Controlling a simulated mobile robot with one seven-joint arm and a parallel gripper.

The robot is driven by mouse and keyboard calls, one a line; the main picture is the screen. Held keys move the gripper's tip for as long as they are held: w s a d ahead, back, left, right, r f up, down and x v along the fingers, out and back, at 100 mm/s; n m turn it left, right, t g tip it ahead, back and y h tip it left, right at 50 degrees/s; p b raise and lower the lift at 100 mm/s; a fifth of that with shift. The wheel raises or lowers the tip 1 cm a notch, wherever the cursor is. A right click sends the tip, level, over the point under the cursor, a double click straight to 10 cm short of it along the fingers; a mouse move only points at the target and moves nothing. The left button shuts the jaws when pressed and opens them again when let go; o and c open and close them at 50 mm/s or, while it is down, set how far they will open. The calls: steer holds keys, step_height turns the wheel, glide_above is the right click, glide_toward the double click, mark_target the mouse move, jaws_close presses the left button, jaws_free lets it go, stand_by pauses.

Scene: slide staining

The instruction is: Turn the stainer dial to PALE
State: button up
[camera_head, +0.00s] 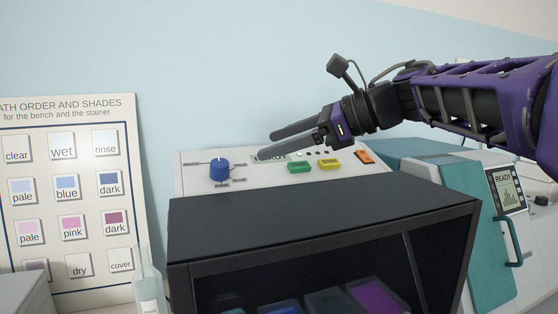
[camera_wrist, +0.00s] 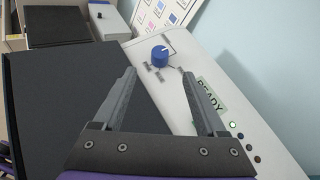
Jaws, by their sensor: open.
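The stainer's blue dial (camera_head: 219,170) stands on the white sloped panel, left of the READY display. It also shows in the wrist view (camera_wrist: 159,55), ahead of and between my fingertips, with a pale pointer mark on top. Small labels surround it, too small to read. My gripper (camera_head: 265,145) is open and empty, above the panel and to the right of the dial in the head view. In the wrist view my gripper (camera_wrist: 157,72) has its two fingers apart, not touching the dial. The READY display (camera_wrist: 210,97) is partly hidden by a finger.
The stainer's dark hood (camera_head: 320,215) juts out below the panel, with coloured trays inside. Green (camera_head: 299,167), yellow (camera_head: 329,164) and orange (camera_head: 364,157) buttons sit right of the dial. A shade chart (camera_head: 70,200) stands left, a bottle (camera_head: 148,285) before it. A teal machine (camera_head: 440,200) stands right.

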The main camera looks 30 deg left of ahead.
mark_target(220, 162)
steer(key=x, duration=1.3)
steer(key=shift+a+p, duration=0.25)
steer(key=shift+p, duration=0.1)
jaws_close()
